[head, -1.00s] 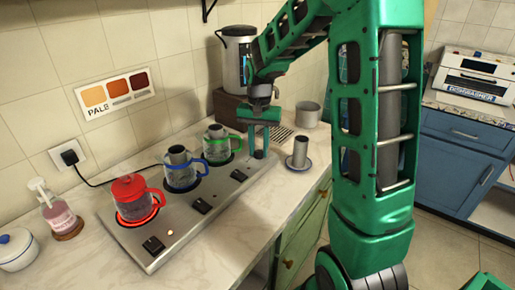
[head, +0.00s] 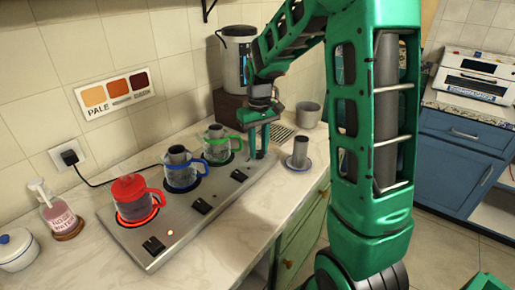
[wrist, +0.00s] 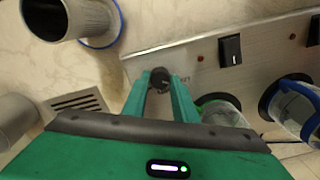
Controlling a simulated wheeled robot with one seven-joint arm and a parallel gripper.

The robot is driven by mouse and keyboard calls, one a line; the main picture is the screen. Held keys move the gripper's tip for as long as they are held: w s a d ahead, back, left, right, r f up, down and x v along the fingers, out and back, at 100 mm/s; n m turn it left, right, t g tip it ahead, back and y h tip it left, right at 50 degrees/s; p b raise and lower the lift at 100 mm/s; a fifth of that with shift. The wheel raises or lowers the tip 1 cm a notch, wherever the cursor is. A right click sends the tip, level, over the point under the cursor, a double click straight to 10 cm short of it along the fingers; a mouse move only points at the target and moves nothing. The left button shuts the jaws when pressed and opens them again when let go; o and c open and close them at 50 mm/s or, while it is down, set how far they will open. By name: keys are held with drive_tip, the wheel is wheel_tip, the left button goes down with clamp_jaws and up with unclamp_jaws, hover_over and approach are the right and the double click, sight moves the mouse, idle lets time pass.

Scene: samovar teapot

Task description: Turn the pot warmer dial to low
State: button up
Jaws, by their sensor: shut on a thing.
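The pot warmer (head: 215,215) is a long metal plate on the counter with a row of burner spots and black switches. Its small dark dial (wrist: 160,75) sits at the far end of the plate. In the wrist view the dial is between my two fingertips. My gripper (head: 259,154) points down over that end and is shut on the dial. In the head view my fingers mostly hide the dial. The label beside it in the wrist view is too small to read, so I cannot tell the setting.
Glass pots with red (head: 135,200), blue (head: 182,172) and green (head: 217,145) handles stand on the plate. The burner under the red one glows. A metal cup (head: 300,152) on a saucer is just right of my gripper. A kettle (head: 238,60) stands behind.

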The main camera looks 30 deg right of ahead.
sight(258, 151)
drive_tip(key=shift+w+r, duration=0.1)
drive_tip(key=shift+w, duration=0.1)
idle(0.4)
drive_tip(key=o, duration=1)
drive_tip(key=shift+o, duration=0.2)
drive_tip(key=shift+s, duration=0.1)
wheel_tip(258, 151, up, 11)
drive_tip(key=shift+f, duration=0.2)
